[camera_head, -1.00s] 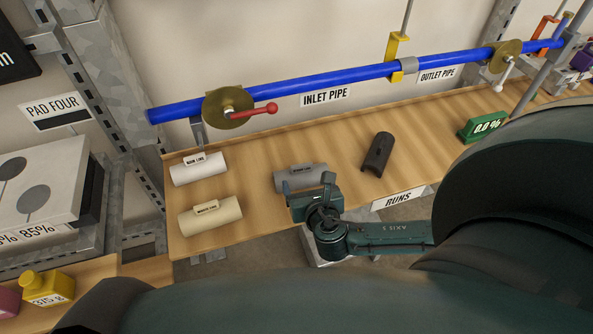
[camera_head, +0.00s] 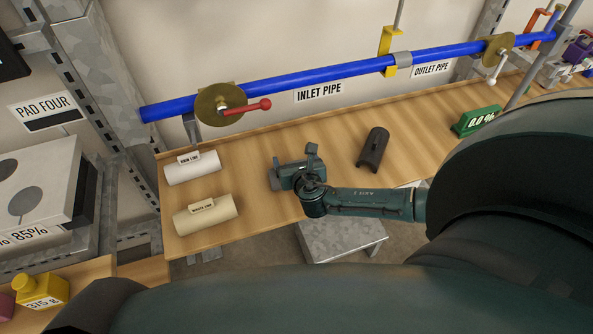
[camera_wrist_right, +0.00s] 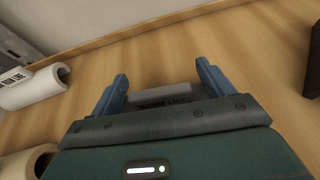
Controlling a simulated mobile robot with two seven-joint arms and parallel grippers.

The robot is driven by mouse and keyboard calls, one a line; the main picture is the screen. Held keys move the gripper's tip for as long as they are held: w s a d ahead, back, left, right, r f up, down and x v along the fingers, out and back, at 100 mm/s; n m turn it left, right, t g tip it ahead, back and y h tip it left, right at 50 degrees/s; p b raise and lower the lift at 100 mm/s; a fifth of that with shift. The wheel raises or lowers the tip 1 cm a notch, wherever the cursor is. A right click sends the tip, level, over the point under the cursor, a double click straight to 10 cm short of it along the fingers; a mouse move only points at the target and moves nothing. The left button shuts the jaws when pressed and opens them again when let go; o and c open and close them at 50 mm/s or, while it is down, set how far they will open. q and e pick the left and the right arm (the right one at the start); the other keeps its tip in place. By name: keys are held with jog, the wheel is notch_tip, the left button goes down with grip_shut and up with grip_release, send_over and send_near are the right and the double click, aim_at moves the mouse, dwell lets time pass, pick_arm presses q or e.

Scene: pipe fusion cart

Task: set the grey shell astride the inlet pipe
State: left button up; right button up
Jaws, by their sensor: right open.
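The grey shell (camera_wrist_right: 170,91) shows in the right wrist view, between my right gripper's fingers, with its label partly cut off by the gripper body. In the head view my right gripper covers most or all of it. My right gripper (camera_head: 291,166) is open above the shell; I cannot tell whether its fingers touch it. It also shows in the right wrist view (camera_wrist_right: 160,82). The blue inlet pipe (camera_head: 310,79) runs along the wall behind the shelf, with nothing grey astride its stretch above the INLET PIPE label (camera_head: 319,92). My left gripper is out of view.
A white shell (camera_head: 192,168) and a cream shell (camera_head: 206,214) lie left of my gripper. A dark shell (camera_head: 373,150) lies to its right. A red-handled valve (camera_head: 222,104) sits on the pipe. The wooden shelf (camera_head: 245,145) is clear between gripper and pipe.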

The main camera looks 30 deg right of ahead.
jog(key=c, duration=1.1)
jog(key=shift+o, duration=0.2)
jog(key=shift+r, duration=0.1)
notch_tip(320, 180, up, 10)
jog(key=p, duration=0.1)
jog(key=shift+p, duration=0.4)
